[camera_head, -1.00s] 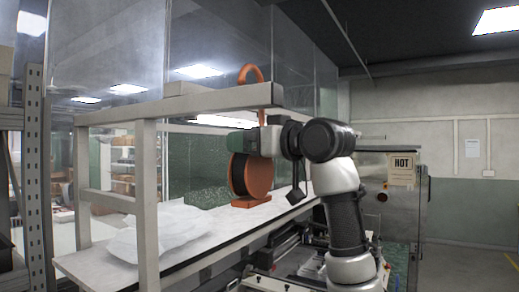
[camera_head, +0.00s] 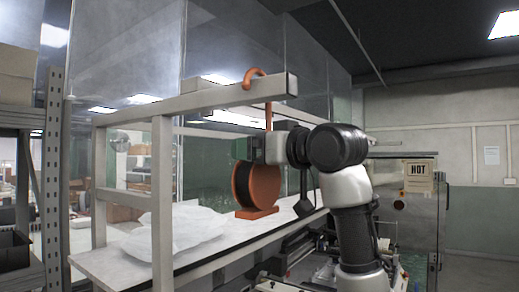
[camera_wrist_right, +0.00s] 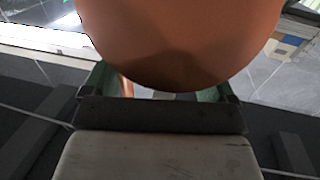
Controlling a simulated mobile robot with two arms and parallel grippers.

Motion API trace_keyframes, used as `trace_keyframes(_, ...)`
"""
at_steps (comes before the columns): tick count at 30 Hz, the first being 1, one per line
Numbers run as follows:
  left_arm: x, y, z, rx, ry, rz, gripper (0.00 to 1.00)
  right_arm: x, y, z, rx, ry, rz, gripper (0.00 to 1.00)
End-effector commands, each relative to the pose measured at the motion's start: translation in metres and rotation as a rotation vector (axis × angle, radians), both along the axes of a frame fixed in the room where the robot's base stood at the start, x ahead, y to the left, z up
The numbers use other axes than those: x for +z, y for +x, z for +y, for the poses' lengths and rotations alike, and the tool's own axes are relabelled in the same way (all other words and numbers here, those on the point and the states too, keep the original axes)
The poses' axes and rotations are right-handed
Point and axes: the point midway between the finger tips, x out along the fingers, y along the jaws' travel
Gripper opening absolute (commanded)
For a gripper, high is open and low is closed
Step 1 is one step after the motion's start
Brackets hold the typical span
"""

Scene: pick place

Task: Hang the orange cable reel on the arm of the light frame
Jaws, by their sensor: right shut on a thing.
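The orange cable reel (camera_head: 262,186) hangs upright below the upper beam of the light frame, with a dark drum edge on its left and a flat orange foot. Its orange hook (camera_head: 254,76) curves over the top of the frame's arm (camera_head: 215,101), close to the free end; whether it bears on the arm I cannot tell. My right gripper (camera_head: 251,149) is shut on the reel's stem, between hook and drum, just below the arm. In the right wrist view the reel's orange disc (camera_wrist_right: 185,40) fills the upper middle. My left gripper is out of view.
A pale shelf (camera_head: 110,264) runs under the reel, with crumpled white plastic bags (camera_head: 190,230) on it. The frame's light post (camera_head: 162,200) stands left of the reel. A clear panel rises behind. A machine with a HOT sign (camera_head: 419,170) stands right.

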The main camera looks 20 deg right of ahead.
Motion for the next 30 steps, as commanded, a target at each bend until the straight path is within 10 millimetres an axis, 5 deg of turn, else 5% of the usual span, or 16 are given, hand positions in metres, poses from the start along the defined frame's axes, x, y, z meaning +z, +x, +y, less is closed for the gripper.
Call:
trace_keyframes(10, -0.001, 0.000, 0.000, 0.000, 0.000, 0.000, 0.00, 0.000, -0.001, 0.000, 0.000, 0.001, -0.004, 0.23)
trace_keyframes(11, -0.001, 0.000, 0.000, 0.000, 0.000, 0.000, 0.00, 0.000, -0.001, 0.000, 0.000, 0.001, -0.004, 0.89)
trace_keyframes(13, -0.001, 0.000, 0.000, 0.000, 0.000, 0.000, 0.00, 0.000, -0.001, 0.000, 0.000, 0.002, -0.004, 1.00)
trace_keyframes(23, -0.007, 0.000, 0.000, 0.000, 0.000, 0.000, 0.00, -0.004, -0.006, -0.004, -0.001, -0.001, 0.000, 1.00)
trace_keyframes(30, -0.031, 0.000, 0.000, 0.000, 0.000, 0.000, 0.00, -0.006, -0.046, -0.024, -0.002, 0.000, -0.005, 1.00)
